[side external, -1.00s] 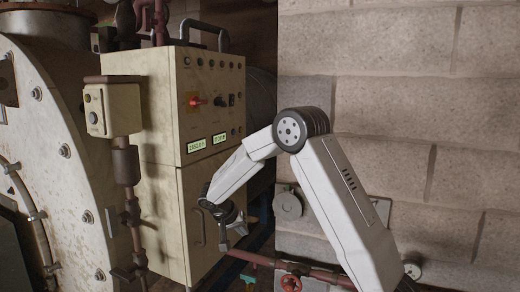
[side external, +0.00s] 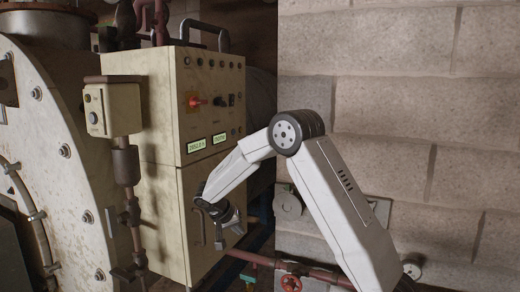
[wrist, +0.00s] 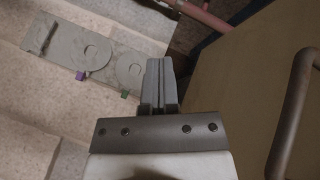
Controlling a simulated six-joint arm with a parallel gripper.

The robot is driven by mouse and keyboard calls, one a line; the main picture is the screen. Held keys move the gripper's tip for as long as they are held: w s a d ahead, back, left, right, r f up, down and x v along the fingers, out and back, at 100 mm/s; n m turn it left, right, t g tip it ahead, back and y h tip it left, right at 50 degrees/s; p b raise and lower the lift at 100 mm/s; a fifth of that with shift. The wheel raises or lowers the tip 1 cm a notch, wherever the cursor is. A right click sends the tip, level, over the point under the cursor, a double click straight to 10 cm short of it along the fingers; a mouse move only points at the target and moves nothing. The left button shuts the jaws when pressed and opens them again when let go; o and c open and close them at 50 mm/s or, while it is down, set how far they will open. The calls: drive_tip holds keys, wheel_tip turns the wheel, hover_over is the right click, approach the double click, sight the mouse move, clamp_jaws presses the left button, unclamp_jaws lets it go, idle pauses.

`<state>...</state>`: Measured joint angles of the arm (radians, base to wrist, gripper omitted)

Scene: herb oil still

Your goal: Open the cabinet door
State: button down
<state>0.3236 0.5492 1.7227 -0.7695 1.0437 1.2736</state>
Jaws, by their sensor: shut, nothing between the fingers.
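The cream cabinet (side external: 200,110) stands left of my arm in the side external view. Its lower door (side external: 178,225) looks closed there. A curved bar handle (side external: 203,232) is on the door, partly behind my gripper. My gripper (side external: 229,222) is in front of the door, pointing down and to the right. In the wrist view the gripper (wrist: 159,68) has its fingers together with nothing between them. The door face (wrist: 235,85) fills the right side of that view. The handle (wrist: 291,115) runs along its right edge, apart from the fingers.
A stone block wall (side external: 400,90) is behind my arm. A red pipe (side external: 310,272) with a red valve wheel (side external: 290,283) runs low to the right. A vertical pipe (side external: 127,168) stands left of the door. A grey plate with round discs (wrist: 95,55) shows upper left.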

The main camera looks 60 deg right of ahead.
drive_tip(key=w+a+r, duration=0.4)
drive_tip(key=w+r, duration=0.3)
drive_tip(key=r, duration=0.1)
drive_tip(key=shift+w, duration=0.15)
idle(0.3)
drive_tip(key=w+a+f+n+t+h, duration=0.1)
drive_tip(key=w+a+f+n+h, duration=0.5)
drive_tip(key=a+f+n+h, duration=0.3)
drive_tip(key=a+n+h, duration=0.2)
drive_tip(key=n, duration=0.1)
drive_tip(key=shift+a+f+t, duration=0.25)
drive_tip(key=shift+f+t, duration=0.05)
drive_tip(key=shift+f, duration=0.05)
drive_tip(key=shift+w+d, duration=0.1)
drive_tip(key=shift+d, duration=0.05)
